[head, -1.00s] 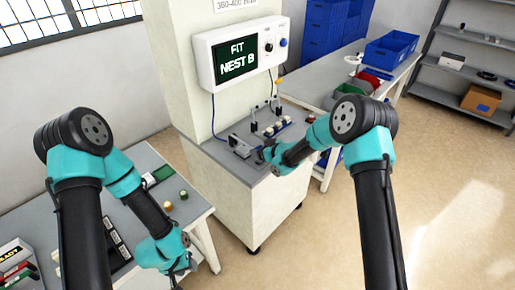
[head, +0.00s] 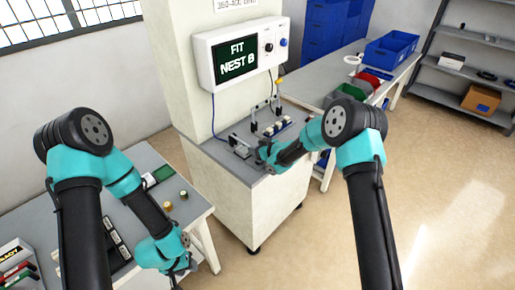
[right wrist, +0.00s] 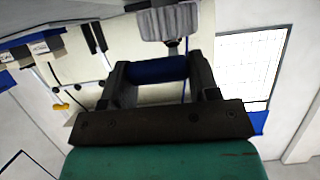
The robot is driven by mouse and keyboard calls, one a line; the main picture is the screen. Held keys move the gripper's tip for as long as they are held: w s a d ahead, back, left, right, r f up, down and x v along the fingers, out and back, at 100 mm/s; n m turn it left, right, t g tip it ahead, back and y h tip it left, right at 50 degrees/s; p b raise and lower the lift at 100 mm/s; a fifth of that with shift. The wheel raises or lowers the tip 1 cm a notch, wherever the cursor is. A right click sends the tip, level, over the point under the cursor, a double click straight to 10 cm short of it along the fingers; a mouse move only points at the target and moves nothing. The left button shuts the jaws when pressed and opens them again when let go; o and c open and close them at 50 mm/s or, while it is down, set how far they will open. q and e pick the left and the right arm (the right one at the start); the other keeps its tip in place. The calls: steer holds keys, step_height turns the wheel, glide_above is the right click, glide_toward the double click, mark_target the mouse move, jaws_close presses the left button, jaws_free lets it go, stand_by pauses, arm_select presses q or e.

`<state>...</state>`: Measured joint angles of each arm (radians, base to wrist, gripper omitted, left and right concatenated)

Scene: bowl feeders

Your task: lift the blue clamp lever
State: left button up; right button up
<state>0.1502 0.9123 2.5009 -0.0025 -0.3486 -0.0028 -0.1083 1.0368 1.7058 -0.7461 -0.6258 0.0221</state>
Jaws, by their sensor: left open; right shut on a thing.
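The blue clamp lever (right wrist: 158,70) shows in the right wrist view as a blue cylindrical grip lying between my right gripper's two fingers. My right gripper (right wrist: 158,80) is shut on it. In the head view my right gripper (head: 264,153) is at the front part of the grey-topped bench, beside a small grey fixture (head: 240,146). The lever itself cannot be made out there, as the gripper and arm cover it. My left gripper (head: 180,270) is open, low beside the left table, and small in view.
A screen (head: 236,57) above the bench reads "FIT NEST B". Black uprights and small pale parts (head: 276,127) stand behind my right gripper. The left table (head: 196,205) carries small cylinders. Coloured bins (head: 377,75) stand on the far bench. The floor at right is clear.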

steer(key=c, duration=0.4)
steer(key=shift+c, duration=0.2)
steer(key=shift+r, duration=0.1)
steer(key=shift+w+a+r+g+h, duration=0.15)
steer(key=shift+r+g+h, duration=0.35)
steer(key=shift+r, duration=0.4)
steer(key=shift+w+a+r+g+h, duration=0.1)
steer(key=shift+r+g+h, duration=0.4)
steer(key=shift+r, duration=0.4)
steer(key=shift+w+a+r, duration=0.3)
steer(key=shift+r, duration=0.5)
steer(key=shift+w+a+r, duration=0.3)
steer(key=shift+w+r, duration=0.05)
steer(key=shift+r, duration=0.4)
steer(key=shift+w+a+r, duration=0.3)
steer(key=shift+r, duration=0.5)
